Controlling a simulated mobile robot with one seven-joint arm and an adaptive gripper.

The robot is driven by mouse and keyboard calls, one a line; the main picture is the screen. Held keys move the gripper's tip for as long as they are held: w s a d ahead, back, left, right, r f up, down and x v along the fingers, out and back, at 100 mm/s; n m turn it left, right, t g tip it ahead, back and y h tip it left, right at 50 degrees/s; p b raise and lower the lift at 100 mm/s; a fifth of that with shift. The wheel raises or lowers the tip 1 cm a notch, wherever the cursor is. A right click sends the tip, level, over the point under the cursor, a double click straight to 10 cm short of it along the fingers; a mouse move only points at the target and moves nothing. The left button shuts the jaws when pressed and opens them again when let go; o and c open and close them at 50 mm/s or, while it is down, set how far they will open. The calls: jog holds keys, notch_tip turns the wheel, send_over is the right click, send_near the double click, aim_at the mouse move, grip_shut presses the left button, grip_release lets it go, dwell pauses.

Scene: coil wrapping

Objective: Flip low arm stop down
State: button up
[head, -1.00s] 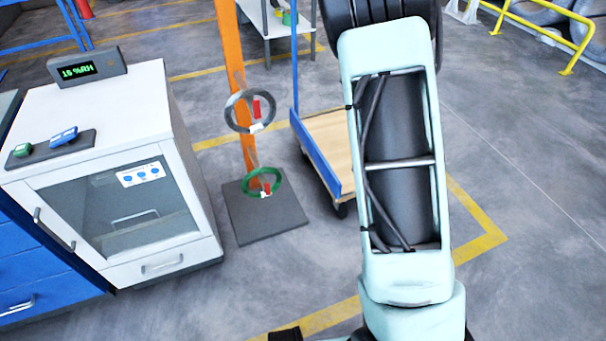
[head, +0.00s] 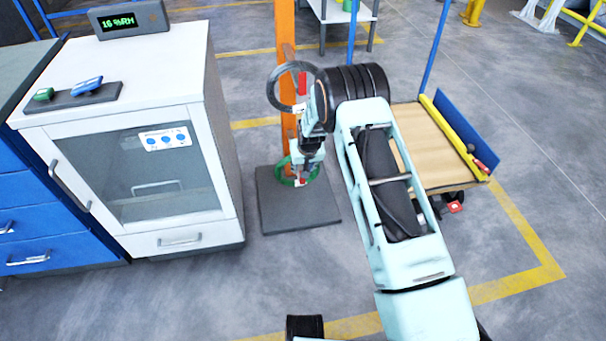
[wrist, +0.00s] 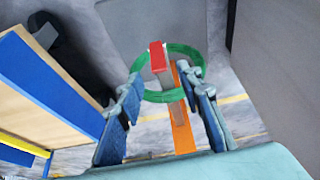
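An orange post (head: 285,55) stands on a dark square base plate (head: 270,215). A green coil (head: 282,172) hangs on its low arm; the coil is largely behind my gripper (head: 306,168) in the head view. In the wrist view, the green coil (wrist: 193,53) loops around the grey low arm (wrist: 167,82). The red low arm stop (wrist: 157,56) stands up at the arm's end. My gripper (wrist: 163,92) is open, with its blue-grey fingers apart on either side of the arm, nothing visibly clamped between them. Contact with the coil cannot be told.
A grey coil (head: 275,98) hangs higher on the post, close to my wrist, with a red stop (head: 302,82) beside it. A white cabinet (head: 225,130) stands left. A cart with a wooden deck (head: 430,155) stands right, behind my arm.

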jog(key=b+x, duration=0.1)
jog(key=x, duration=0.3)
jog(key=shift+w+f, duration=0.2)
jog(key=shift+f, duration=0.15)
grip_shut()
